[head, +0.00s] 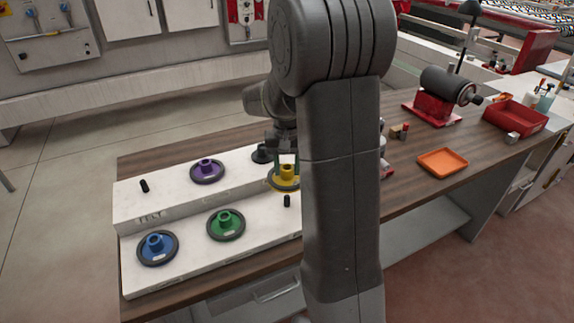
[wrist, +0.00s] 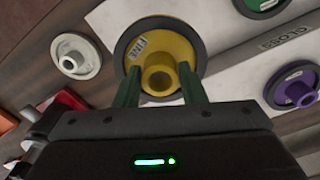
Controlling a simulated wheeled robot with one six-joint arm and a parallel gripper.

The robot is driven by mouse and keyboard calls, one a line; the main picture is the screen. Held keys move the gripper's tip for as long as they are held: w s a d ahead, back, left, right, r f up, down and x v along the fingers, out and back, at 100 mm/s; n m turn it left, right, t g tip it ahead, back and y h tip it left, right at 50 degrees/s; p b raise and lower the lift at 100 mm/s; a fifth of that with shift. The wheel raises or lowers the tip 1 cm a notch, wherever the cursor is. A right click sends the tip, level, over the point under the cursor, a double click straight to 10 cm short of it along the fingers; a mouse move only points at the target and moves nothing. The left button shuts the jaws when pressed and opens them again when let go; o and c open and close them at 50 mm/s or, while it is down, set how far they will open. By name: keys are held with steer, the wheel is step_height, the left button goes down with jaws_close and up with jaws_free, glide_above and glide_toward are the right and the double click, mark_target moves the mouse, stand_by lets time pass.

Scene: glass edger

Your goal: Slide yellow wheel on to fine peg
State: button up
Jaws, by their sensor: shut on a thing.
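The yellow wheel (head: 285,182), with a dark rim, is at the rack's upper step in the head view, partly hidden by my arm. In the wrist view the yellow wheel (wrist: 180,52) carries a "FINE" label. My gripper (wrist: 158,82) has its green fingers shut on the wheel's hub; it also shows in the head view (head: 284,165). I cannot tell whether the wheel touches the rack. A bare black peg (head: 287,201) stands on the lower step just in front of the wheel. Another black peg (head: 144,186) stands at the upper step's left. No "fine" peg label is readable.
The white stepped rack (head: 190,255) holds a purple wheel (head: 207,171), a green wheel (head: 226,224) and a blue wheel (head: 158,247). A white wheel (wrist: 77,56) shows in the wrist view. An orange tray (head: 443,161) and red bin (head: 515,118) stand right.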

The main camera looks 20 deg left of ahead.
steer(key=b, duration=0.3)
glide_above(287, 196)
steer(key=shift+f, duration=2.8)
steer(key=shift+f+b, duration=1.75)
steer(key=shift+f, duration=0.7)
steer(key=o, duration=1.3)
steer(key=shift+o, duration=0.2)
step_height(287, 196, up, 14)
steer(key=shift+f, duration=0.15)
step_height(287, 196, down, 13)
steer(key=shift+f, duration=0.2)
steer(key=shift+r, duration=0.15)
